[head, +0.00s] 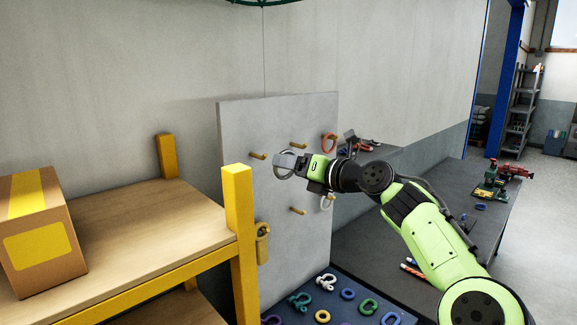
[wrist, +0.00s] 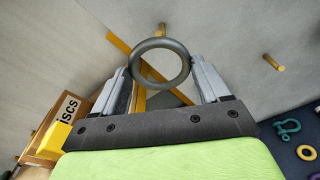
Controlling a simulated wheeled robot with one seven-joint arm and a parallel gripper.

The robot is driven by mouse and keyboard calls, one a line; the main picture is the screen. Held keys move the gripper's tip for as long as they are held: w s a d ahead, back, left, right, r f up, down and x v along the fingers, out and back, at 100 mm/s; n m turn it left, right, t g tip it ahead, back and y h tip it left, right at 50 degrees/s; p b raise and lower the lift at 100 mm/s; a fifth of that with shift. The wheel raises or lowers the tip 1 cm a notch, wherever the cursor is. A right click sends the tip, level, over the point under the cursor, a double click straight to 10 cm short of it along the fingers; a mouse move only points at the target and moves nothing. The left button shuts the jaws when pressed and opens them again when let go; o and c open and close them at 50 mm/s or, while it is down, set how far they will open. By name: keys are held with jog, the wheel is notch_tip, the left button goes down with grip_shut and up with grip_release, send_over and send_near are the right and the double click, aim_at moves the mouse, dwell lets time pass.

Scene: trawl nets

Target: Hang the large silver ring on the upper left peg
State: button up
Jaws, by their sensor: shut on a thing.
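My gripper (head: 282,160) is shut on the large silver ring (head: 279,174), in front of the upper part of the grey peg board (head: 235,200). In the wrist view the ring (wrist: 160,43) sits upright between the two fingertips (wrist: 162,64), its hole facing the camera. The upper left peg (head: 257,155) is yellow and bare, just left of my fingertips in the head view. The ring is apart from it as far as I can see. The wrist view shows a peg (wrist: 162,29) just above the ring and another (wrist: 273,62) to the right; which pegs they are I cannot tell.
Other pegs are an upper middle one (head: 298,145) and a lower one (head: 297,210). An orange ring (head: 329,143), a white ring (head: 326,203) and a yellow piece (head: 262,243) hang at the board. A yellow shelf post (head: 239,215) stands close at left. Shackles and rings lie below.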

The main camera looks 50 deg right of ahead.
jog(key=shift+w+d+f+p, duration=0.2)
jog(key=shift+w+f+p, duration=0.2)
jog(key=shift+w, duration=1.5)
jog(key=shift+w+d+f+p, duration=0.2)
jog(key=shift+w+p, duration=0.3)
jog(key=shift+w, duration=1.35)
jog(key=shift+w+d+f+p, duration=0.15)
jog(key=shift+w+f+p, duration=0.3)
jog(key=shift+w, duration=1.45)
jog(key=o, duration=1.1)
jog(key=s+b, duration=0.1)
jog(key=s, duration=0.4)
jog(key=s+r+b, duration=0.1)
jog(key=s, duration=0.4)
jog(key=s+b, duration=0.1)
jog(key=s, duration=0.4)
jog(key=shift+s+a+r, duration=0.35)
jog(key=shift+a, duration=0.05)
